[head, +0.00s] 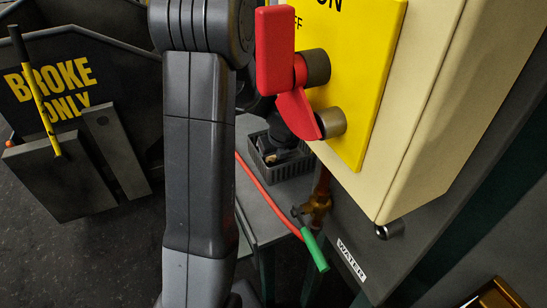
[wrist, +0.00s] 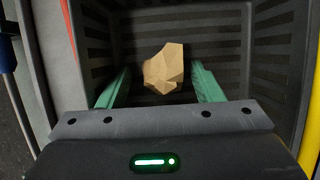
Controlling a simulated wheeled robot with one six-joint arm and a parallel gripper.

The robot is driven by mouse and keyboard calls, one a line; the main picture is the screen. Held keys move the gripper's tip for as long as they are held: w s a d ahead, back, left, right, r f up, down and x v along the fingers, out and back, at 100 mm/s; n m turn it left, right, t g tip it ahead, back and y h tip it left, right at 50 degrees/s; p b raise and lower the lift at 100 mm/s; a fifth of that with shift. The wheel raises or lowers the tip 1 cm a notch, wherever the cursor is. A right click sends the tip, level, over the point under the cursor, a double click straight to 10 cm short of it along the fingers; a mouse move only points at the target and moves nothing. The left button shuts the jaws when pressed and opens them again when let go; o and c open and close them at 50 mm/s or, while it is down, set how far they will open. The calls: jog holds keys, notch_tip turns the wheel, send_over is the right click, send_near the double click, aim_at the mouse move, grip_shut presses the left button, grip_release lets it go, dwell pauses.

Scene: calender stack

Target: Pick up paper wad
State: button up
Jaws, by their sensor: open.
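The paper wad (wrist: 165,66) is a tan, faceted lump on the floor of a dark slatted crate (wrist: 275,75) in the wrist view. My gripper (wrist: 160,80) is open, its two green fingers reaching into the crate. The wad lies ahead of and between the fingertips, with a gap on each side. In the head view the small grey crate (head: 286,170) sits on a grey bench, and my arm and the red handles hide much of it. A little tan shows inside, too small to tell clearly.
Red handles (head: 275,50) on a yellow panel (head: 365,70) overhang the crate. A red hose (head: 262,190) and a green-handled valve (head: 314,250) are close by. A bin marked "BROKE ONLY" (head: 60,190) stands at left.

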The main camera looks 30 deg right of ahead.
jog(key=c, duration=0.7)
jog(key=shift+r, duration=0.1)
notch_tip(320, 180, up, 10)
jog(key=shift+p, duration=1.05)
